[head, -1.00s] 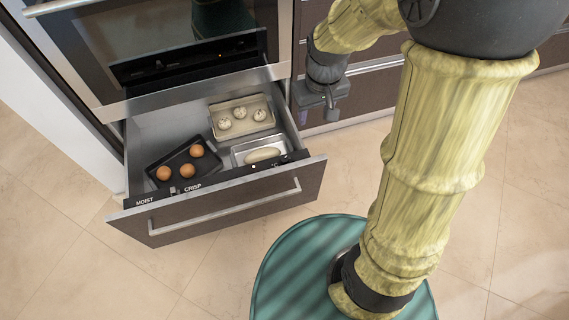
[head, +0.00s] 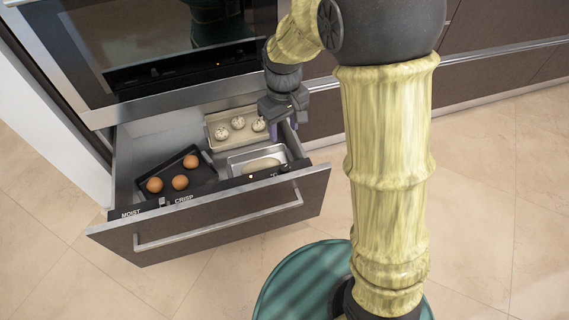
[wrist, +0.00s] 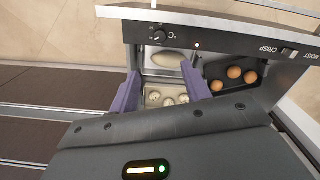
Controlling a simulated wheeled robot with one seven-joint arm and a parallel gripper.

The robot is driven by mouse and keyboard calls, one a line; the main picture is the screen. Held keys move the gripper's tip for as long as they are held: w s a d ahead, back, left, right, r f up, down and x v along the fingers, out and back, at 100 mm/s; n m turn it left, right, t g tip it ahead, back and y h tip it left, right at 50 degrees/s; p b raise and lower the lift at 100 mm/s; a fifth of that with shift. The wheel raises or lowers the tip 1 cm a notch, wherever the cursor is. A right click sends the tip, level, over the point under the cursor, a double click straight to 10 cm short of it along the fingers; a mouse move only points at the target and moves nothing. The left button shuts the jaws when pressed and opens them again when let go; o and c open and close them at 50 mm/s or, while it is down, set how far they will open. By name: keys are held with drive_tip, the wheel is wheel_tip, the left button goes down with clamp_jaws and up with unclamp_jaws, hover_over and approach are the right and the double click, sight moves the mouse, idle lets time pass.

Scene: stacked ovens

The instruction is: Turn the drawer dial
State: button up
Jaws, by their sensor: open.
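The drawer (head: 215,232) stands pulled out below the oven. Its dial is a small dark knob (wrist: 159,36) beside a °C mark on the black strip along the drawer front's top edge. In the head view the dial (head: 285,168) is tiny, near the strip's right end, and its setting cannot be read. My gripper (head: 286,127) is above the drawer's right side, behind the strip, pointing down. In the wrist view its two purple fingers (wrist: 160,70) are apart and empty, with the dial beyond their tips and not touched.
The drawer holds a dark tray with brown eggs (head: 180,182), a beige tray with speckled balls (head: 220,132) and a metal tin with a pale loaf (head: 260,166). A slider (wrist: 289,52) sits between MOIST and CRISP. The floor in front is clear.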

sight(284, 166)
wheel_tip(284, 166, down, 16)
drive_tip(key=b, duration=0.7)
drive_tip(key=shift+f, duration=0.15)
drive_tip(key=c, duration=1)
